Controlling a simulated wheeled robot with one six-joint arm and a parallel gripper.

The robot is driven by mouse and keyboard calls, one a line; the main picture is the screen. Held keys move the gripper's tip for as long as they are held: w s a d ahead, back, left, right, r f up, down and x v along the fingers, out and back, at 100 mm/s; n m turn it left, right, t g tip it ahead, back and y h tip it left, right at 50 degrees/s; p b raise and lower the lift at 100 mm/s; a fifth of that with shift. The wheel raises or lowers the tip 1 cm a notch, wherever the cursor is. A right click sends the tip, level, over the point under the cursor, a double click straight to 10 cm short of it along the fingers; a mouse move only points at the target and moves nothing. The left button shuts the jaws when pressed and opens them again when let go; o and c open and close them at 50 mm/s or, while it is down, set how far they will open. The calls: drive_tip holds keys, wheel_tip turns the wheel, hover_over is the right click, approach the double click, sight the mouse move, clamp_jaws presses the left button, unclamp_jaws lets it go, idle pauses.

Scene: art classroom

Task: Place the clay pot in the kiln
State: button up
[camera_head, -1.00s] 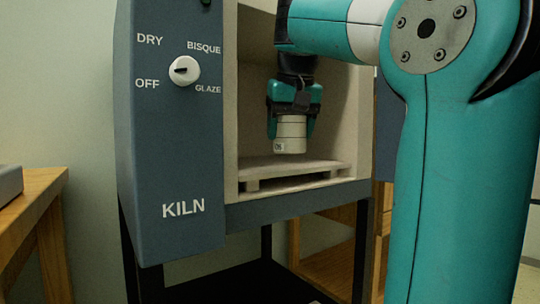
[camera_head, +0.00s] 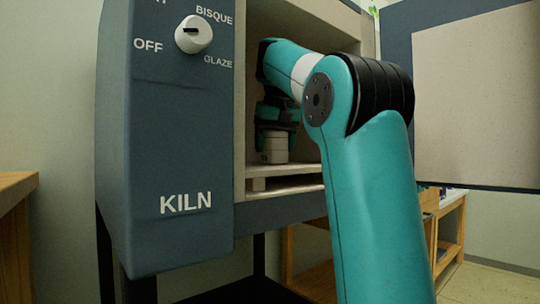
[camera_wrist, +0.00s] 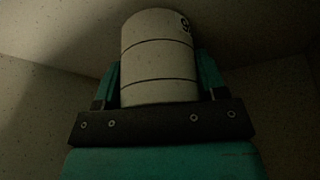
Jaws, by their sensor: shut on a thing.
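The clay pot (camera_head: 274,150) is a small pale cylinder with thin dark rings, and a dark mark shows on it in the wrist view (camera_wrist: 158,60). My gripper (camera_head: 276,138) is shut on it and points down inside the kiln chamber. The kiln (camera_head: 165,150) is a blue-grey cabinet with a pale interior and a knob on its front. A pale shelf (camera_head: 290,181) lies in the chamber. The pot is upright, just above or on the shelf; I cannot tell whether it touches. My arm hides the right part of the opening.
The kiln's open door (camera_head: 478,95) stands out at the right. A wooden table (camera_head: 17,190) is at the left edge and a wooden shelf unit (camera_head: 450,232) at the right. Chamber walls (camera_wrist: 285,110) are close around my gripper.

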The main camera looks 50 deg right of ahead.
drive_tip(key=shift+f, duration=0.2)
drive_tip(key=o, duration=1)
drive_tip(key=shift+r, duration=0.25)
drive_tip(key=p+v, duration=0.5)
drive_tip(key=v, duration=0.1)
drive_tip(key=shift+p, duration=0.4)
drive_tip(key=s+a, duration=0.4)
drive_tip(key=s, duration=0.1)
drive_tip(key=s+a, duration=0.2)
drive_tip(key=s, duration=0.1)
drive_tip(key=shift+f, duration=0.4)
drive_tip(key=shift+s+a+f, duration=0.2)
drive_tip(key=shift+s+a, duration=0.3)
drive_tip(key=shift+s, duration=0.25)
